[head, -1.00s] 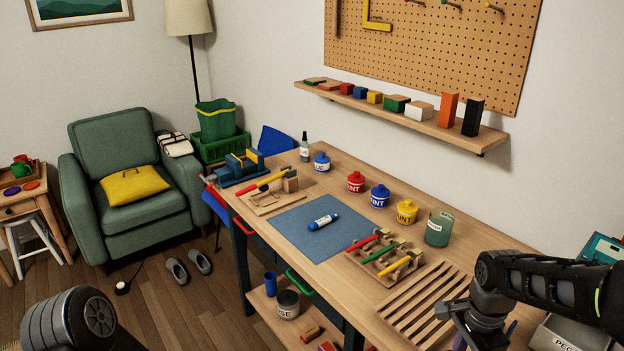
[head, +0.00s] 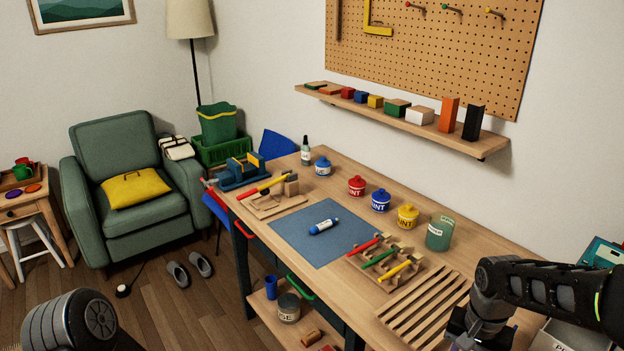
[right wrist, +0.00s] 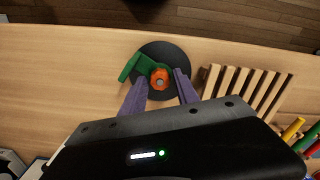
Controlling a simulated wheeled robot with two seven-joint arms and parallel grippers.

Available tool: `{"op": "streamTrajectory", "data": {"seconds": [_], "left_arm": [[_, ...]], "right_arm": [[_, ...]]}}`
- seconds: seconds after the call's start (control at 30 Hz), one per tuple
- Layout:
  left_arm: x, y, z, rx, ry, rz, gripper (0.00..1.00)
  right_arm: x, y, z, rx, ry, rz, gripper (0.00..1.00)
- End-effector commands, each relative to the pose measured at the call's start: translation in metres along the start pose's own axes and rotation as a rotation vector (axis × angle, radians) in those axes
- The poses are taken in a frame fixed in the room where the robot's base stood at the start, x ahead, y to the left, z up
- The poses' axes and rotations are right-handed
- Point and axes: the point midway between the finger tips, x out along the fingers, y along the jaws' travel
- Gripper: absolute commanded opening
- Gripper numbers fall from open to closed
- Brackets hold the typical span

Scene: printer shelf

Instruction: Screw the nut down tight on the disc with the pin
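In the right wrist view a round dark disc (right wrist: 176,52) lies on the wooden bench. An orange nut (right wrist: 160,79) sits over it, with a small grey pin end (right wrist: 159,83) showing at its middle. A green bent piece (right wrist: 132,67) lies beside the nut at its left, partly over the disc. My right gripper (right wrist: 160,84) is open, its two purple fingers on either side of the nut with gaps visible. I cannot tell how high the fingertips are above the disc. The disc and nut are not visible in the head view. Of my left arm only a link shows.
A slatted wooden rack (head: 424,304) stands close beside the disc. A wooden holder with red, green and yellow handles (head: 383,262) is behind it. A blue mat (head: 300,245) holds a blue-and-white tube (head: 323,226). Paint pots (head: 381,200) line the wall side.

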Motion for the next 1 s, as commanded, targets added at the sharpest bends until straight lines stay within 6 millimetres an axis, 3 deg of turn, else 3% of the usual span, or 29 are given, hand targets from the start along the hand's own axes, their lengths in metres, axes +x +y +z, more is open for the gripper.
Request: {"op": "streamTrajectory", "data": {"seconds": [0.2,0.4,0.67,1.0], "left_arm": [[-0.0054,0.0021,0.0,0.0,0.0,0.0,0.45],[-0.0084,0.0033,0.0,0.0,0.0,0.0,0.45],[-0.0081,0.0031,0.0,0.0,0.0,0.0,0.45],[-0.0081,0.0032,-0.0001,0.0,0.0,0.0,0.45]], "right_arm": [[-0.0009,0.0003,0.0,-0.403,0.0,0.0,0.37],[-0.0003,0.0001,0.0002,-0.685,-0.001,0.0,0.37],[0.0004,0.0,0.0001,-0.726,0.0,0.0,0.37],[0.0002,-0.0001,0.0,-0.723,0.0,0.0,0.11]]}}
